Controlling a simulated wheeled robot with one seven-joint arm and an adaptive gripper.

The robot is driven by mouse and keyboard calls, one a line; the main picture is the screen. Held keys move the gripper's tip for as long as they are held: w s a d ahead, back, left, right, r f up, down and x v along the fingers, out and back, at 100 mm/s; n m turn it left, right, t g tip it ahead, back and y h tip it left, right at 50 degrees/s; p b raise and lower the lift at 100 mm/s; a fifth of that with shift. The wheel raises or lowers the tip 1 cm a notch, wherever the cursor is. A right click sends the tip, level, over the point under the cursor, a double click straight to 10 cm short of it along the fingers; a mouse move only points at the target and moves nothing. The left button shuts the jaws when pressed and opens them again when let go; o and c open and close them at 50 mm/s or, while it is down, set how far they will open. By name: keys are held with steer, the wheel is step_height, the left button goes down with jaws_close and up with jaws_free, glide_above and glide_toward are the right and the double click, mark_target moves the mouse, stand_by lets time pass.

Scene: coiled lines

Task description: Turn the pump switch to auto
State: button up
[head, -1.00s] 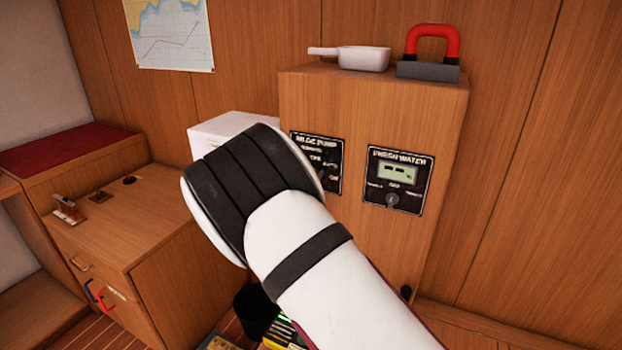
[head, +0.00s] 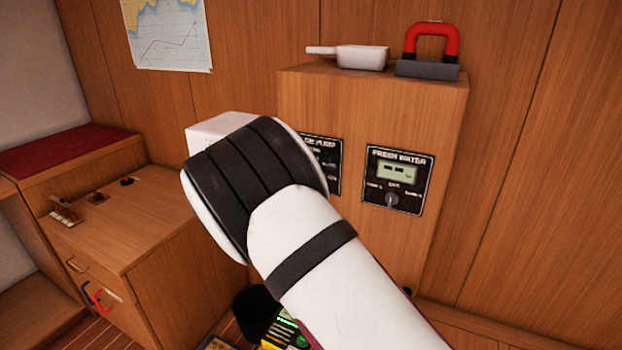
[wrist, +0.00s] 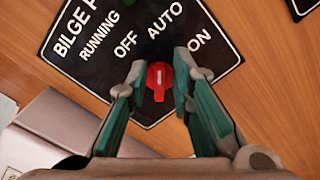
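The bilge pump panel (wrist: 88,48) is a black plate with RUNNING, OFF, AUTO and ON labels, tilted in the wrist view. Its red switch knob (wrist: 158,82) sits below the AUTO label, its grip ridge roughly upright in the picture. I cannot tell for sure which label it points to. My gripper (wrist: 160,74) is open, with one green-padded finger on each side of the knob. The right finger is very close; contact is unclear. In the head view, my arm hides the knob, the gripper and much of the panel (head: 328,160).
The fresh water panel (head: 397,181) with a grey knob is right of it on the wooden cabinet (head: 440,115). A white scoop (head: 362,57) and a red-handled block (head: 430,68) stand on top. A white box (head: 215,130) is behind my arm.

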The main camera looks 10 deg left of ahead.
stand_by(0.3)
steer(key=v, duration=1.2)
steer(key=s+d+r+m+g+h, duration=0.1)
steer(key=s+d+r+m+g, duration=0.15)
steer(key=d, duration=0.45)
steer(key=s+d+r+m+g+h, duration=0.1)
steer(key=d+r+m+g+h, duration=0.2)
steer(key=d, duration=0.5)
steer(key=s+d+r+m+g, duration=0.2)
steer(key=d+m+g, duration=0.15)
steer(key=d, duration=0.35)
steer(key=s+d+r+m+g+y, duration=0.2)
steer(key=s+d+m+g, duration=0.3)
steer(key=s+d, duration=0.6)
steer(key=s+a+r+m+t+y, duration=0.1)
steer(key=s+m+y, duration=0.7)
steer(key=s, duration=1.2)
steer(key=shift+s+a+r+m, duration=0.35)
steer(key=shift+a+r+m, duration=0.05)
steer(key=shift+m, duration=0.1)
